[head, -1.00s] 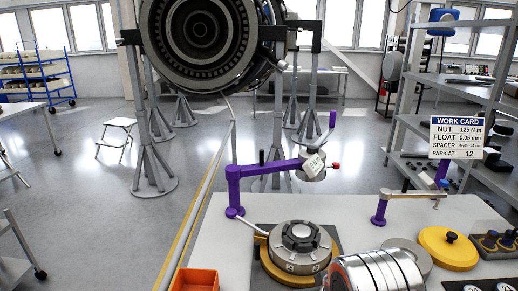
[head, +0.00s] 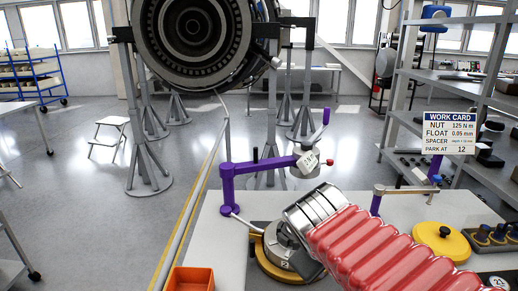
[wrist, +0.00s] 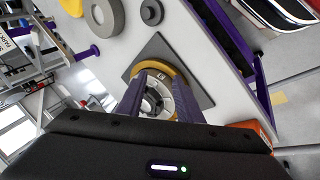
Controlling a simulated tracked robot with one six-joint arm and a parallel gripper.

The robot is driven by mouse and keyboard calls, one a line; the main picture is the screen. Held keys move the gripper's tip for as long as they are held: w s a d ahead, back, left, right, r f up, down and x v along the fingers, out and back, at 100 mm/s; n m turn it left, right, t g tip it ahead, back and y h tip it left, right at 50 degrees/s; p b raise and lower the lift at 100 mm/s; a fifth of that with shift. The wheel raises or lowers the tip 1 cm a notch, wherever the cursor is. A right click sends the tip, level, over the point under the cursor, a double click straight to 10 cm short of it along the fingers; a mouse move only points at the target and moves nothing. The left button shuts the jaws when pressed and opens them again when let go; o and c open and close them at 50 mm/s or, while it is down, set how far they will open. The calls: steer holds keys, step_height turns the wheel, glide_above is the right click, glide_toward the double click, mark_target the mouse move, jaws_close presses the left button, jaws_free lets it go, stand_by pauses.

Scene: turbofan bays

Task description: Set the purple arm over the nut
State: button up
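The purple arm (head: 262,166) stands on its post at the bench's left side. Its beam reaches right to a grey head with a white tag (head: 308,162) and a red knob. The hub with the nut (head: 284,238) sits on a dark square plate, left of and partly behind my arm. In the wrist view the nut (wrist: 157,101) and its gold ring (wrist: 181,80) lie below my gripper. My gripper (wrist: 157,78) is open and empty, its two fingers apart with the nut seen between them. The head view hides the fingers. The purple arm's head is beyond the hub.
An orange bin (head: 191,279) is at the bench's front left. A yellow cap (head: 441,243) and knobbed parts in a tray (head: 490,236) are on the right. A smaller purple stand (head: 376,203) is behind. A work card (head: 450,133) hangs at right.

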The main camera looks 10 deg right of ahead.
steer(key=w+d+r+n+t+h, duration=0.1)
steer(key=w+r+n+t+h, duration=0.15)
steer(key=w+n, duration=0.65)
steer(key=w+d+r+n+t+h, duration=0.1)
steer(key=w+r+n+h, duration=0.2)
steer(key=w, duration=1.1)
steer(key=w+a+f+n+t, duration=0.1)
steer(key=w+a+n+t, duration=0.2)
steer(key=w+a+n, duration=0.3)
steer(key=w+a+f+n+t+y, duration=0.1)
steer(key=w+a+f+n+t, duration=0.1)
steer(key=w+a+n+t, duration=0.2)
steer(key=w+a+n, duration=0.3)
steer(key=w, duration=0.5)
steer(key=shift+w+a, duration=0.3)
steer(key=shift+w, duration=0.05)
steer(key=shift+d, duration=0.1)
steer(key=x, duration=1.3)
steer(key=shift+w+r, duration=0.25)
steer(key=shift+w, duration=0.15)
steer(key=shift+d, duration=0.1)
steer(key=shift+c, duration=0.4)
